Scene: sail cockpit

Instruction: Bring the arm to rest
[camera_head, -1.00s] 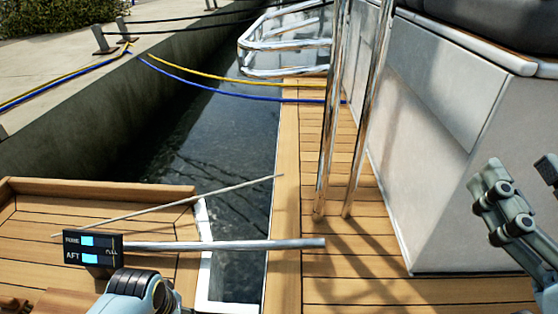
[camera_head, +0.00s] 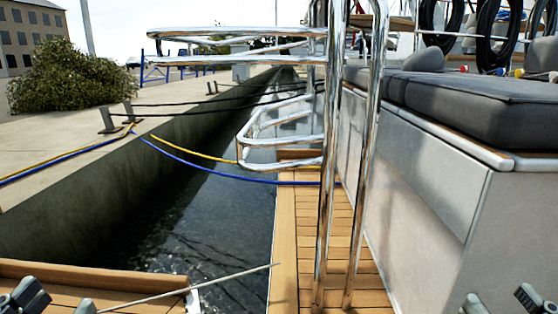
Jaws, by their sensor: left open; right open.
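My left gripper (camera_head: 57,299) shows only its fingertips at the bottom left edge, by the wooden coaming. The tips stand apart with nothing between them. My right gripper (camera_head: 502,300) shows only its fingertips at the bottom right edge, in front of the pale cabin side. Its tips are also apart and empty. The rest of both grippers and both arms are below the picture.
Steel rail posts (camera_head: 326,190) rise in the middle over the teak side deck (camera_head: 285,230). A grey cushion (camera_head: 480,105) tops the white seat side (camera_head: 430,165) at right. A thin rod (camera_head: 200,285) slants at lower left. Dark water (camera_head: 190,215) and a quay (camera_head: 60,165) lie beyond.

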